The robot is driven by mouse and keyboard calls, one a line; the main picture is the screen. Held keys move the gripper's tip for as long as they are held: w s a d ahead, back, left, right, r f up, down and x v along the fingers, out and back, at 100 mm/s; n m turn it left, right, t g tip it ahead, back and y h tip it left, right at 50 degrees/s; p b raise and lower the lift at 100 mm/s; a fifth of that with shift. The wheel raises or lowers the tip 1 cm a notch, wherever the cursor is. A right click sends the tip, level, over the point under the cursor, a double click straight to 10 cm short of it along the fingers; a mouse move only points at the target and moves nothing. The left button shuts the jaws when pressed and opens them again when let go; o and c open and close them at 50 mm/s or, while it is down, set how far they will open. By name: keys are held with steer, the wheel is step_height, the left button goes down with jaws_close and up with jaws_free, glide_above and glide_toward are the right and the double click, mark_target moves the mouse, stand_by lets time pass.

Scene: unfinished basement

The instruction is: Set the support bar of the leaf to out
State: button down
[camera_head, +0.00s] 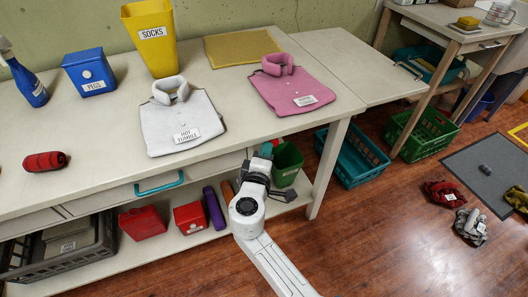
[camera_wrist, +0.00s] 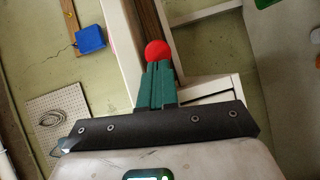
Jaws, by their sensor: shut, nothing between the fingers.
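The leaf (camera_head: 352,62) is the pale panel at the right end of the long table, roughly level with its top. In the wrist view a round red knob (camera_wrist: 157,50) shows just beyond my fingertips, under the furniture; it may be the end of the support bar, but I cannot tell whether it touches the fingers. The bar itself is not clearly seen. My gripper (camera_wrist: 157,82) has its green fingers shut together, with nothing between them. In the head view my gripper (camera_head: 262,158) is at the table's front edge, its fingertips mostly hidden.
The table (camera_head: 120,118) carries a grey garment (camera_head: 182,128), a pink garment (camera_head: 300,92), a yellow socks bin (camera_head: 152,38) and a blue pegs box (camera_head: 88,72). A green bin (camera_head: 287,163) stands close to my gripper. A teal crate (camera_head: 352,160) is on the floor.

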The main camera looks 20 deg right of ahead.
steer(key=d+b, duration=0.2)
steer(key=d, duration=1.8)
steer(key=shift+d, duration=0.3)
steer(key=shift+s+a, duration=0.1)
